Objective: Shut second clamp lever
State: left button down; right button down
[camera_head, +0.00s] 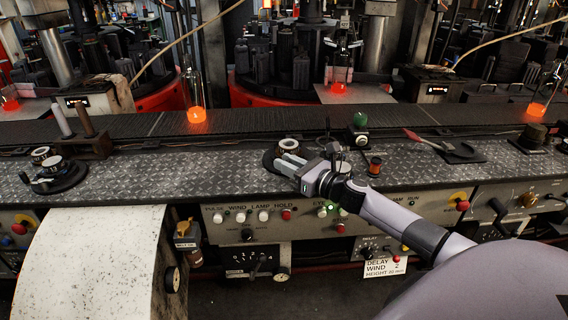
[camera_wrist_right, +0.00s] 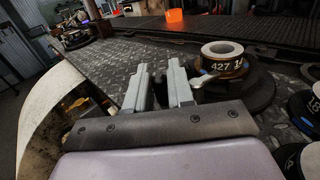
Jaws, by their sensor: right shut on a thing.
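The middle clamp fixture shows as a pale ring (camera_head: 288,145) on a dark round base, largely hidden behind my right gripper. In the right wrist view it is a ring-topped dial (camera_wrist_right: 222,56) marked 427 on a black disc. A short silver clamp lever (camera_wrist_right: 204,78) sticks out from its left side and meets the right-hand finger. My right gripper (camera_head: 284,162) is low over the bench at this fixture; its fingers (camera_wrist_right: 160,85) show close up in the wrist view. It is shut on the lever, though the grip itself is partly hidden. My left gripper is not in view.
A similar fixture (camera_head: 58,173) sits at the left and another with a red-handled lever (camera_head: 425,139) at the right.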

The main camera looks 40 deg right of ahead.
jog(key=shift+s+d+f+n+g+y+b, duration=0.1)
jog(key=shift+s+d+n+g+y+b, duration=0.1)
jog(key=shift+n+g+y+b, duration=0.55)
jog(key=shift+s+d+r+n+g+y+b, duration=0.15)
jog(key=shift+n+y, duration=0.3)
jog(key=shift+y, duration=0.65)
jog(key=shift+s+d+f+n+g+y+b, duration=0.1)
jog(key=shift+d+f+n+g+y+b, duration=0.15)
jog(key=shift+n+y, duration=0.55)
jog(key=shift+r, duration=0.1)
jog(key=c, duration=1.1)
grip_release()
jog(key=shift+c, duration=0.2)
jog(key=b+v, duration=0.1)
jog(key=v, duration=0.6)
